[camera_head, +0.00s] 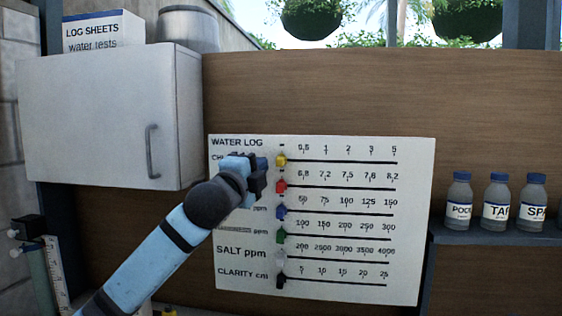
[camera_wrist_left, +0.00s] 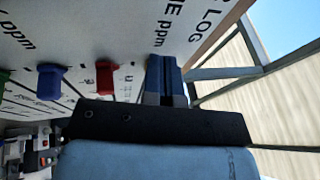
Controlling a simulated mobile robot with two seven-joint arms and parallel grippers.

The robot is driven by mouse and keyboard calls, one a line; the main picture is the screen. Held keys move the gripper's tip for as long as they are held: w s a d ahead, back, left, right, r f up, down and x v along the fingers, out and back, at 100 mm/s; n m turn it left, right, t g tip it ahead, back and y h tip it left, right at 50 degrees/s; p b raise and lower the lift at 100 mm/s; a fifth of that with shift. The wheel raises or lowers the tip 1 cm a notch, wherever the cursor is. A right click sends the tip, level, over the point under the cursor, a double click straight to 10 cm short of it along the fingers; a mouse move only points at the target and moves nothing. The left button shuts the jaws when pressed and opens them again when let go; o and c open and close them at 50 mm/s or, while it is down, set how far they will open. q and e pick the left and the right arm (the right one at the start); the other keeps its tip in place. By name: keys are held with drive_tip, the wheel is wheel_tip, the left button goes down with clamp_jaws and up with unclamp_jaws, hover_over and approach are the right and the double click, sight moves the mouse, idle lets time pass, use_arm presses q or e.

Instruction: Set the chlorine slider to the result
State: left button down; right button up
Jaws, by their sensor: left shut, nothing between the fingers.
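The white water log board (camera_head: 395,285) hangs on the wooden wall. Its top row carries a yellow slider (camera_head: 281,160) at the left end of its track, left of the 0.5 mark; the row label starting "CH" is mostly covered by my arm. My left gripper (camera_head: 262,174) is in front of the board's upper left part, just left of the yellow slider. In the left wrist view its fingers (camera_wrist_left: 166,80) are shut and empty, close to the board. My right gripper is out of view.
Below are red (camera_head: 280,187), blue (camera_head: 281,211), green, pale and black sliders, all at their left ends. A grey cabinet (camera_head: 100,110) juts out at the upper left. Bottles labelled POOL (camera_head: 459,205), TAP and SPA stand on a shelf at right.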

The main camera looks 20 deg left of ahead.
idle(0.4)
use_arm(q)
drive_tip(key=shift+w+d+p, duration=0.4)
drive_tip(key=shift+d, duration=1.15)
drive_tip(key=shift+w+d+p, duration=0.4)
drive_tip(key=shift+d, duration=1.1)
drive_tip(key=shift+w+d+p, duration=0.4)
drive_tip(key=shift+d, duration=1.15)
drive_tip(key=shift+w+d, duration=0.1)
drive_tip(key=shift+d, duration=0.3)
drive_tip(key=shift+a+p, duration=0.2)
drive_tip(key=shift+p, duration=0.2)
